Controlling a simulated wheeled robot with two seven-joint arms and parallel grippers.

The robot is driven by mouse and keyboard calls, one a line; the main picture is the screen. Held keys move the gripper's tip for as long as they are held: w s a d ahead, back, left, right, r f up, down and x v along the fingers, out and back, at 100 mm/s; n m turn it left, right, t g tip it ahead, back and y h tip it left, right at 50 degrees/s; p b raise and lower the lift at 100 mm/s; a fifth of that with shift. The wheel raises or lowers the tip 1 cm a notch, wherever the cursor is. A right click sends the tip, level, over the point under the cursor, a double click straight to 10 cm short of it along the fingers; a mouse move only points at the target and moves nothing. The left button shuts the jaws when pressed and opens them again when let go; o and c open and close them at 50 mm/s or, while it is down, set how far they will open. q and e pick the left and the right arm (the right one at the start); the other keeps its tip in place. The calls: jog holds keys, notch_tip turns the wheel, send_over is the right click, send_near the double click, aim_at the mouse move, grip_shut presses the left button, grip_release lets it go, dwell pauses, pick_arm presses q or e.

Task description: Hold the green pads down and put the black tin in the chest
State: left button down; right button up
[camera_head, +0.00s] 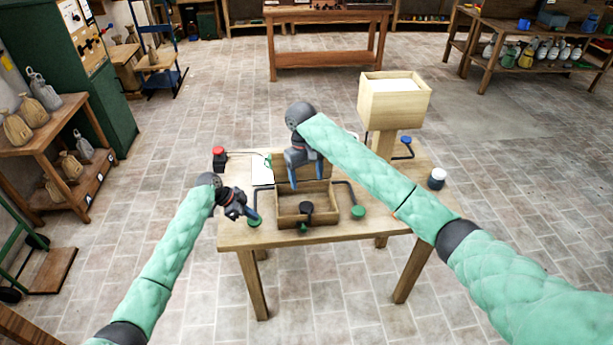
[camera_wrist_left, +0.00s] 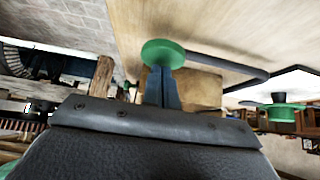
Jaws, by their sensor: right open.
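The wooden chest (camera_head: 290,221) stands on the table with its lid (camera_head: 289,160) raised. A round black piece (camera_head: 306,207) shows at its front; I cannot tell whether this is the tin. One green pad (camera_head: 254,222) is left of the chest, another (camera_head: 358,211) right of it, each on a dark bent bar. My left gripper (camera_head: 254,212) is shut, its fingertips at the left pad; the left wrist view shows that pad (camera_wrist_left: 163,53) right at the tips. I cannot tell whether they press it. My right gripper (camera_head: 304,180) is open above the chest, fingers pointing down.
A wooden hopper (camera_head: 393,105) stands at the table's back right. A white-topped jar (camera_head: 437,178) is at the right edge. A red knob (camera_head: 218,151) is at back left and a blue knob (camera_head: 406,140) at back right. The table's (camera_head: 390,215) front right is clear.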

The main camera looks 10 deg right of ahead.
pick_arm(q)
jog(key=shift+r, duration=3.45)
jog(key=b+v, duration=0.4)
jog(key=v, duration=0.3)
jog(key=shift+a+r, duration=0.3)
